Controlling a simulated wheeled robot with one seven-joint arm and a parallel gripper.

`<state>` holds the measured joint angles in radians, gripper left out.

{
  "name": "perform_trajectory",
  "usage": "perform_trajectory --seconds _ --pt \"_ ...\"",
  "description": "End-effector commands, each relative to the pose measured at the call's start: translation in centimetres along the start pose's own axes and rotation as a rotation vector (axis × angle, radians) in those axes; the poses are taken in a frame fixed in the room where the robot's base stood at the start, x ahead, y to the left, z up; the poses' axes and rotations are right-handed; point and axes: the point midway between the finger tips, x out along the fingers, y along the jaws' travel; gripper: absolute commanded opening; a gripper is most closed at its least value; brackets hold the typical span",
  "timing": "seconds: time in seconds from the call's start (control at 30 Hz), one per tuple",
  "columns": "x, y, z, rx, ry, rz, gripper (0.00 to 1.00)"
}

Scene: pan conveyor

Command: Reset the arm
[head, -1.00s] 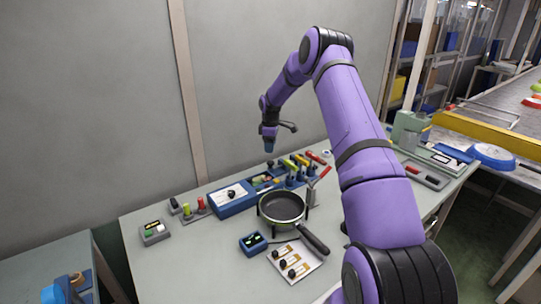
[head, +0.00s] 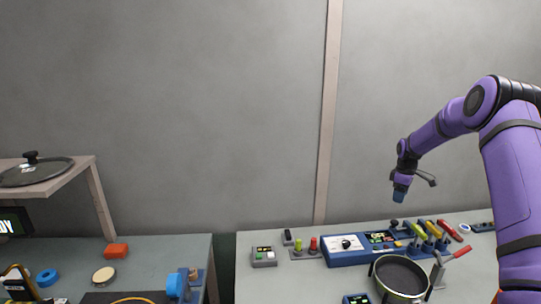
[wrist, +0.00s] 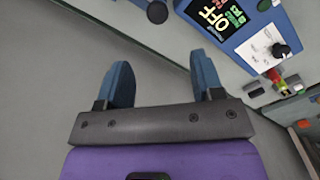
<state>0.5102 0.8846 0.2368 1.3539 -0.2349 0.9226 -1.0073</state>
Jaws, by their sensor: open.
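My purple arm (head: 511,165) reaches up and over at the right of the head view. My gripper (head: 399,196) hangs above the back of the workbench, pointing down. Nothing is held.
Below my gripper stand a blue control box (head: 345,259), a black pan (head: 400,276) and several coloured-handled tools (head: 433,229). A small button box (head: 264,256) is further left. A gap separates this bench from a left table (head: 150,262); a glass lid (head: 36,171) lies on a raised shelf.

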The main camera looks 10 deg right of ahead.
Motion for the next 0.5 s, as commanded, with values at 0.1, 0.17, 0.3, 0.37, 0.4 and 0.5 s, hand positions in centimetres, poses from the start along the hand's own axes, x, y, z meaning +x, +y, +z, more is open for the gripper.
perform_trajectory --seconds 0.1,0.17,0.3,0.37,0.4,0.5 --pt "-3.5 -1.6 -0.9 0.018 0.0 0.025 0.61" --pt "-5.4 -2.6 -1.2 0.033 0.0 0.038 0.61" --pt "-10.0 -5.6 -1.9 0.075 0.004 0.067 0.61" --pt "-11.8 -7.0 -2.1 0.094 0.006 0.081 0.61" --pt "-13.1 -7.9 -2.2 0.107 0.009 0.09 0.61" --pt "-15.9 -10.3 -2.4 0.139 0.016 0.11 0.61"
